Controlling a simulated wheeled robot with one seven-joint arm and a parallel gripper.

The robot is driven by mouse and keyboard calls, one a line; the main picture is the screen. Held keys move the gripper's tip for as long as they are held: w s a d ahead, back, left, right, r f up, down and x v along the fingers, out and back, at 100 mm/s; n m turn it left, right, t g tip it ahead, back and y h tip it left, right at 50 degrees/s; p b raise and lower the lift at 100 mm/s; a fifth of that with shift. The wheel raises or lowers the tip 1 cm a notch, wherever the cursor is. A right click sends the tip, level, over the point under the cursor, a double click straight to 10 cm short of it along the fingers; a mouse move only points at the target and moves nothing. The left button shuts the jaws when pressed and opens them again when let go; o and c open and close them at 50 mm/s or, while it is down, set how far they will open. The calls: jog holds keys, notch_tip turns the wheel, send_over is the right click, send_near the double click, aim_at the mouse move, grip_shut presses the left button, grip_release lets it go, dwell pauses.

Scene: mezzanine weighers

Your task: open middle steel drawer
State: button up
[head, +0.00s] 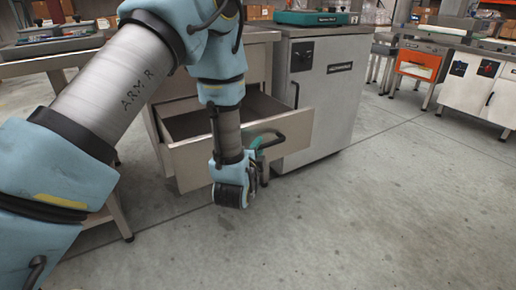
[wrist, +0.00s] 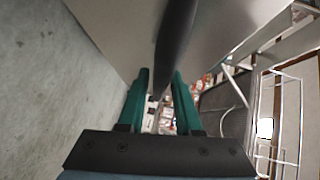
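The steel drawer (head: 240,158) is pulled well out of its cabinet, and its empty-looking inside shows from above in the head view. The pale steel drawer face (wrist: 120,30) fills the area behind the bar.
A grey cabinet (head: 335,95) with a green weigher (head: 315,18) on top stands right of the drawer. A steel table (head: 50,55) stands at the left. Other cabinets, one with an orange front (head: 417,65), stand at the back right. The concrete floor (head: 370,215) in front is clear.

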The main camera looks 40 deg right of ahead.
jog(key=shift+o, duration=1)
jog(key=shift+a, duration=0.1)
jog(key=v, duration=1)
jog(key=shift+s+a, duration=0.2)
jog(key=shift+s, duration=0.05)
